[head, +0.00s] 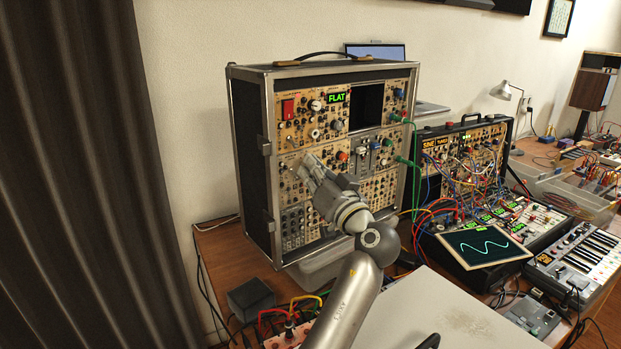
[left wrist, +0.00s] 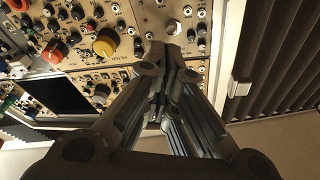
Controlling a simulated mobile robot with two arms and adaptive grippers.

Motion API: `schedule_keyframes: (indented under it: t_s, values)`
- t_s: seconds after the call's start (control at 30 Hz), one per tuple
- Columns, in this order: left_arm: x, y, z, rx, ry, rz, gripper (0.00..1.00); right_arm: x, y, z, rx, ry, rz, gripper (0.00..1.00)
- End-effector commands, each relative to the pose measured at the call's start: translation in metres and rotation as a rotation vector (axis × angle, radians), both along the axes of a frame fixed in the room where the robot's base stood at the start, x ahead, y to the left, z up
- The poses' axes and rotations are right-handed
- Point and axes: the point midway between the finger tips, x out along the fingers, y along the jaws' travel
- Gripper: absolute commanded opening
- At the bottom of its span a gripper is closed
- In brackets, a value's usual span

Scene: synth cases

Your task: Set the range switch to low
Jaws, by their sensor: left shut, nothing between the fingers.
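The tall synth case (head: 249,150) stands upright on the wooden table, its cream panels full of knobs, jacks and small switches. My left gripper (head: 307,167) is in front of the middle of its left panels, shut and empty. In the left wrist view the shut fingertips (left wrist: 170,52) point at the panel (left wrist: 150,18), just below a silver round fitting (left wrist: 173,27). I cannot tell which control is the range switch, read its label or see its setting; my gripper hides part of the panel. I cannot tell whether the fingertips touch the panel. My right gripper is not in view.
Green cables (head: 409,162) hang at the case's right edge. A second cabled case, a scope screen (head: 483,247) and a keyboard (head: 588,253) stand at right. A dark curtain (head: 85,180) hangs at left.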

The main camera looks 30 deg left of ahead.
Motion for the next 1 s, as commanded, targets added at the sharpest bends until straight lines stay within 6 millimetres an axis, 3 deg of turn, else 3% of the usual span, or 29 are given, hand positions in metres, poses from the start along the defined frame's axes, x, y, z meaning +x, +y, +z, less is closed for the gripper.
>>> schedule_keyframes:
  t_s: [0.27, 0.7, 1.0]
  values:
    - [-0.002, -0.004, 0.000, 0.000, 0.001, -0.002, 0.00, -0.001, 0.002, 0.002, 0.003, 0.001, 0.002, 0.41]
    - [-0.032, -0.058, -0.014, -0.001, 0.002, -0.001, 0.00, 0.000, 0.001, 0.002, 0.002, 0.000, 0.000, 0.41]
    - [-0.036, -0.064, -0.015, 0.000, 0.000, 0.000, 0.00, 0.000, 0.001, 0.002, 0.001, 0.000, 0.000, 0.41]
